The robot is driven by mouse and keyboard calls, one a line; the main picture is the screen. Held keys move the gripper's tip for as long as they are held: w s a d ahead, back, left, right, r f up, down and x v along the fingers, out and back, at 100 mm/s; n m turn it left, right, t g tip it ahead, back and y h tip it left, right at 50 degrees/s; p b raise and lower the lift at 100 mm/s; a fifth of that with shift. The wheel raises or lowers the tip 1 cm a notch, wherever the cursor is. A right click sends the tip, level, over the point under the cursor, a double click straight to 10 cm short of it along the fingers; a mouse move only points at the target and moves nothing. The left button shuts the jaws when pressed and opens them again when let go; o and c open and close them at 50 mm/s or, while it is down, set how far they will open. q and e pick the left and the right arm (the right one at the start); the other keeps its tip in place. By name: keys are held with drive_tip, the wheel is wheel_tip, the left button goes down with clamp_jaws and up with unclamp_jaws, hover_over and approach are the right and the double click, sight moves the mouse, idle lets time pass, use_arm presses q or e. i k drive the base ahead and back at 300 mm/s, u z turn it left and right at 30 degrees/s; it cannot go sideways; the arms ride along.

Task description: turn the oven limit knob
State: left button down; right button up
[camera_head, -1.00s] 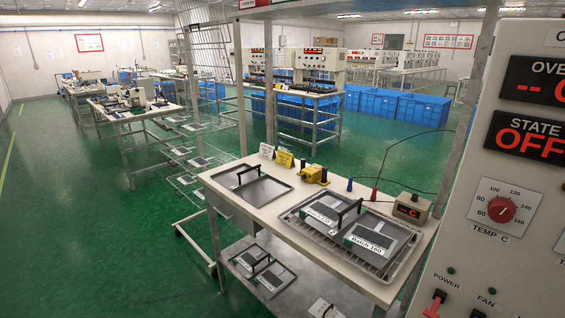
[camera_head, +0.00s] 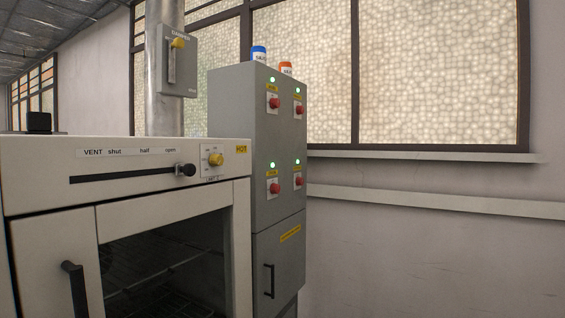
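The oven (camera_head: 60,180) stands at the left of the head view, with a pale front panel and a dark window below. The limit knob (camera_head: 215,159) is a small yellow knob on a white plate at the right end of that panel, with a label under it that looks like "LIMIT". A yellow "HOT" sticker is to its right. The black vent slider (camera_head: 185,170) sits just left of the knob, at the "open" end of its slot. Neither gripper is in view.
A grey cabinet (camera_head: 245,130) with red knobs, green lamps and blue and orange beacons stands right of the oven. A damper box (camera_head: 177,62) with a yellow-knobbed lever is on the metal duct behind. The oven door has a black handle (camera_head: 76,288).

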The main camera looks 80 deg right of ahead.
sight(214, 160)
drive_tip(key=z, duration=4.3)
drive_tip(key=i, duration=2.8)
drive_tip(key=u, duration=3.1)
